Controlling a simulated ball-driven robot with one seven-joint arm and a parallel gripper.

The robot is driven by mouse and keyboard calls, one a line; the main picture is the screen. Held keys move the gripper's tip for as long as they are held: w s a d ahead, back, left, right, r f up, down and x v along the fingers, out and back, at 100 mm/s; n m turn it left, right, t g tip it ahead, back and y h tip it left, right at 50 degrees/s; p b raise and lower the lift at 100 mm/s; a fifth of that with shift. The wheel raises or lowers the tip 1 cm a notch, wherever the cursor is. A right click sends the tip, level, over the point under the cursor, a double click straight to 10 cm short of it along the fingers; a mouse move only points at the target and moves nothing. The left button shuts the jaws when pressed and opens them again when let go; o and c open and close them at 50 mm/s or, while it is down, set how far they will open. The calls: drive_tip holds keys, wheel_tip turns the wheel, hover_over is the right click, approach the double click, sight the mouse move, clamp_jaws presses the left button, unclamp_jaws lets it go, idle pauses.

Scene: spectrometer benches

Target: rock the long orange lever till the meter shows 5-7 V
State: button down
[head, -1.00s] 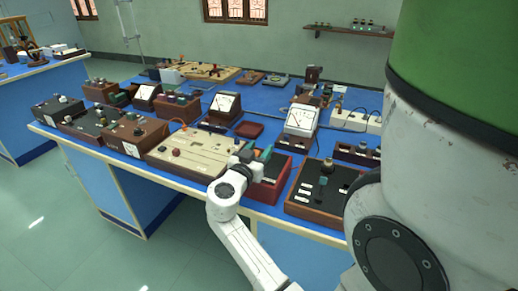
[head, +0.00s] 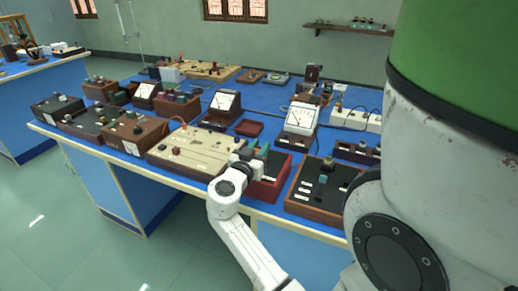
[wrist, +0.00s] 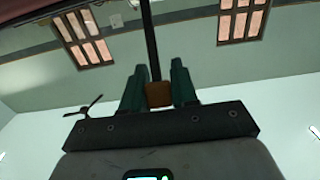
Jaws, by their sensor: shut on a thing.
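My gripper (head: 258,151) is over the front of the bench, between a cream-panelled box and a red box. In the wrist view its two green fingers (wrist: 158,88) are closed on the sides of an orange-brown block (wrist: 158,95), with a dark rod (wrist: 151,40) running up from it; this looks like the orange lever's grip. In the head view the gripper hides most of the lever. White-faced meters stand behind: one at right (head: 301,116), one in the middle (head: 223,101), one farther left (head: 145,91). Their readings are too small to tell.
The cream-panelled box (head: 200,148) is left of my gripper; the red box (head: 268,188) is below it. A dark control box (head: 322,186) stands to the right. Other instruments crowd the blue bench (head: 222,128). A white socket strip (head: 355,119) lies behind.

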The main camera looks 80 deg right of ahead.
drive_tip(key=shift+r, duration=0.15)
drive_tip(key=shift+d+r+t+y+p, duration=0.4)
drive_tip(key=shift+y+p, duration=0.3)
drive_tip(key=shift+p, duration=0.4)
drive_tip(key=shift+s+d+r+y+p, duration=0.1)
drive_tip(key=shift+s+d+y+p, duration=0.1)
drive_tip(key=shift+d+y+p, duration=0.5)
drive_tip(key=shift+s+d+f+t+y+p, duration=0.2)
drive_tip(key=shift+d+t+y+p, duration=0.25)
drive_tip(key=shift+y+p, duration=0.3)
drive_tip(key=shift+s+d+f+b, duration=0.2)
drive_tip(key=shift+d+b, duration=0.15)
drive_tip(key=shift+d, duration=0.2)
drive_tip(key=c, duration=1)
unclamp_jaws()
drive_tip(key=shift+s+d, duration=0.1)
drive_tip(key=shift+o, duration=0.2)
